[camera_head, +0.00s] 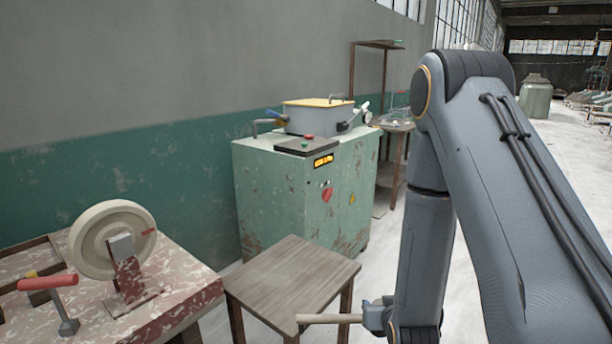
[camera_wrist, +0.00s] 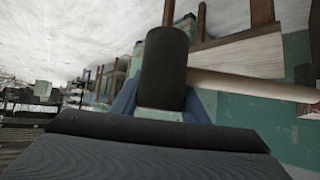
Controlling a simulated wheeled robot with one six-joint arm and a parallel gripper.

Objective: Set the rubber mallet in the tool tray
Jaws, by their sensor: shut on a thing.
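My gripper (camera_head: 376,316) is shut on the rubber mallet and holds it up near the right front of the small wooden table. In the head view the mallet's pale wooden handle (camera_head: 328,319) points left from the jaws. In the wrist view the mallet's dark cylindrical head (camera_wrist: 165,62) stands between the blue fingers (camera_wrist: 160,108), and its handle runs right.
The small wooden table (camera_head: 290,278) has a bare top. The worn green cabinet (camera_head: 300,195) stands behind it, with a dark control panel (camera_head: 307,146) on top. At left, a paint-worn bench (camera_head: 180,290) carries a pale wheel (camera_head: 112,238) and a red-handled tool (camera_head: 48,283).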

